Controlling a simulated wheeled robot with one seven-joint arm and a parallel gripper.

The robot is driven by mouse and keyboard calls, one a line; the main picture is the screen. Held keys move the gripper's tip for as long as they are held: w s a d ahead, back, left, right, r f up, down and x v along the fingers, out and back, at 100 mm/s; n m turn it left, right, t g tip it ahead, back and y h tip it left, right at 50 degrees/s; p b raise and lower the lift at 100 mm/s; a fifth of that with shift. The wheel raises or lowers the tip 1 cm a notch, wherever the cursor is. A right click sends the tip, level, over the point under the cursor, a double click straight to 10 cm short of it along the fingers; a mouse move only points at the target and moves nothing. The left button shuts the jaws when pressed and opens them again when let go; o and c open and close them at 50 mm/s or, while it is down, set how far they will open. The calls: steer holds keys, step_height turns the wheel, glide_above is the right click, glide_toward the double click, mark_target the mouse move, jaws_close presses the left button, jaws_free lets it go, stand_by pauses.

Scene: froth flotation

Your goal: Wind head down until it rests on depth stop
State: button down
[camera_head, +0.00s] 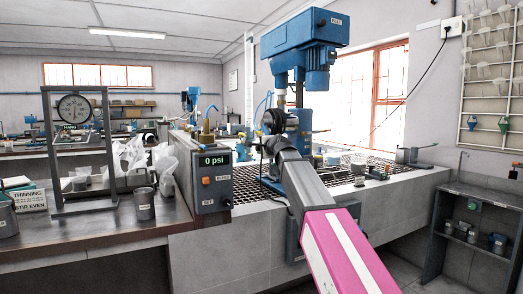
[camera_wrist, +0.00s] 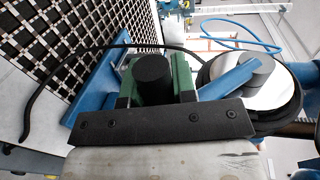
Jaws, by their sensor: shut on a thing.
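The flotation machine's blue head (camera_head: 300,40) with its motor stands high above the grating bench in the head view. A dark round winding wheel (camera_head: 272,121) shows on its column just beyond my arm. In the wrist view, a silver disc with a dark rim (camera_wrist: 250,85) carries a blue crank arm (camera_wrist: 228,78). A black cylindrical knob (camera_wrist: 152,78) stands between the green finger pads of my gripper (camera_wrist: 155,90). My gripper is shut on this knob. In the head view the grip is mostly hidden behind my arm. I cannot make out the depth stop.
A grey box reading 0 psi (camera_head: 213,180) stands left of the machine. A framed dial gauge (camera_head: 74,109) and a metal cup (camera_head: 144,204) are on the left bench. Metal grating (camera_head: 340,180) lies around the machine's base. A black cable (camera_wrist: 90,52) runs close by in the wrist view.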

steer(key=shift+s+d+r+g+h, duration=0.5)
steer(key=shift+s+r+g, duration=0.2)
steer(key=shift+r+g, duration=0.1)
steer(key=s+d+r+g+h, duration=0.1)
steer(key=s+r+g+h, duration=0.2)
steer(key=r+g, duration=0.3)
steer(key=shift+s+d+r, duration=0.25)
steer(key=shift+d+r, duration=0.15)
steer(key=shift+r, duration=1.35)
steer(key=c, duration=0.9)
jaws_free()
